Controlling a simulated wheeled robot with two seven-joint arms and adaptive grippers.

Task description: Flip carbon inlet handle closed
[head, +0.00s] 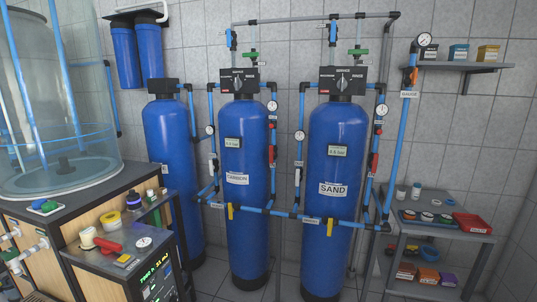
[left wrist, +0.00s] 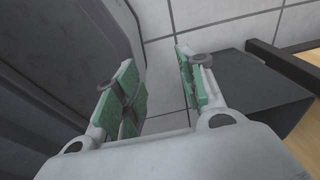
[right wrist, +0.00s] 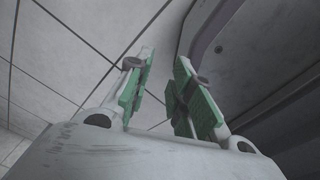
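The blue carbon tank (head: 246,205) stands in the middle of the head view, with a "CARBON" label (head: 237,178) on its front. Handles around it include a green one (head: 253,57) above its valve head, a red one (head: 272,155) on its right pipe and a yellow one (head: 230,211) low in front. The small tags are unreadable, so I cannot tell which is the inlet handle. My left gripper (left wrist: 158,75) and right gripper (right wrist: 163,75) are open and empty in their wrist views, with green pads apart. Neither gripper shows in the head view.
The sand tank (head: 337,215) stands to the right, another blue tank (head: 172,190) to the left. A bench (head: 105,262) with loose parts fills the left front. A shelf rack (head: 447,232) stands at right. Blue pipes link the tanks.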

